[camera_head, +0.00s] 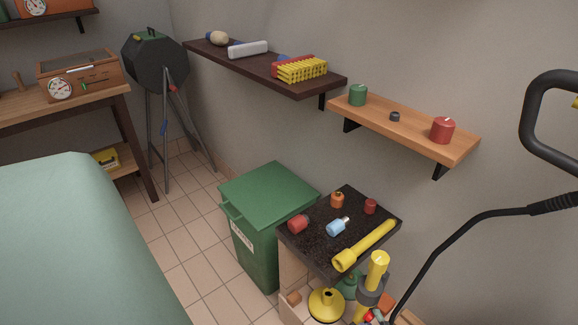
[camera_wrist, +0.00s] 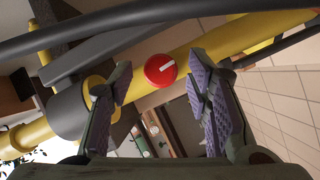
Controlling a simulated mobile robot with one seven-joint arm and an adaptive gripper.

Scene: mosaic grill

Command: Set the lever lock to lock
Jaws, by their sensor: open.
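My gripper (camera_wrist: 160,105) shows in the wrist view, with its two purple-padded fingers apart and nothing held between them. A red round part with a white bar mark (camera_wrist: 160,70) shows beyond the fingertips, in the gap between them. It sits in front of a yellow tube (camera_wrist: 205,42); I cannot tell whether they are joined. A dark bar (camera_wrist: 150,15) crosses the top of the wrist view. I cannot tell for sure which part is the lever lock or how it is set. My gripper is not clearly seen in the head view.
In the head view, a black-topped stand (camera_head: 312,232) holds small coloured parts and a yellow tube (camera_head: 365,245). A green lidded bin (camera_head: 268,190) stands beside it. Two wall shelves (camera_head: 265,70) (camera_head: 400,125) are above. A pale green surface (camera_head: 60,240) fills the lower left.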

